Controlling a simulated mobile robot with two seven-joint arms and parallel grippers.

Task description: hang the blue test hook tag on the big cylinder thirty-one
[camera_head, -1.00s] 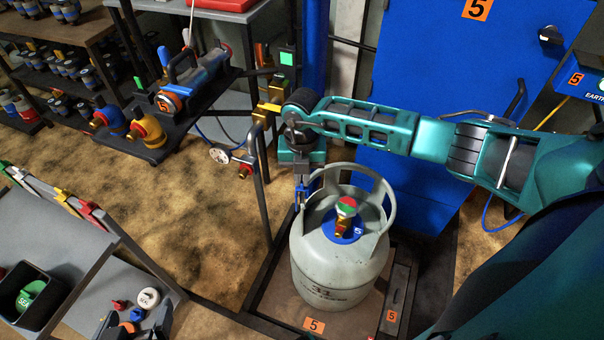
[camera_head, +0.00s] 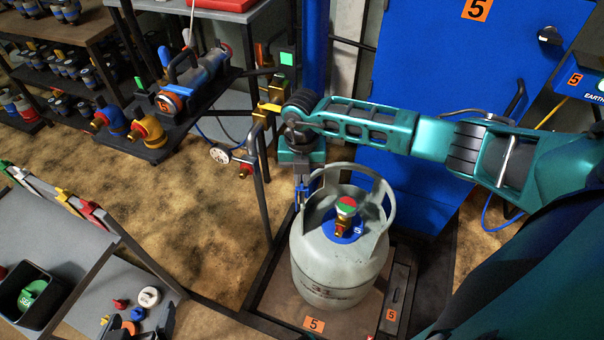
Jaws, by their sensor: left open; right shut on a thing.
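The big grey cylinder (camera_head: 340,268) stands upright on the low platform, with dark, hard-to-read print on its front. It has an open collar (camera_head: 389,198), a brass valve with a red and green top (camera_head: 345,208) and a blue ring marked 5 at the valve's base. My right gripper (camera_head: 302,190) points down at the collar's left side, shut on the small blue hook tag (camera_head: 298,204). The tag is mostly hidden by the fingers; I cannot tell whether it touches the collar.
The platform (camera_head: 270,300) bears orange 5 labels. A valve post (camera_head: 262,175) stands left of the cylinder, a blue cabinet (camera_head: 440,80) behind. At left are a grey bench (camera_head: 75,265) with a black bin (camera_head: 30,297), small caps, and a rack of colored tags (camera_head: 65,197).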

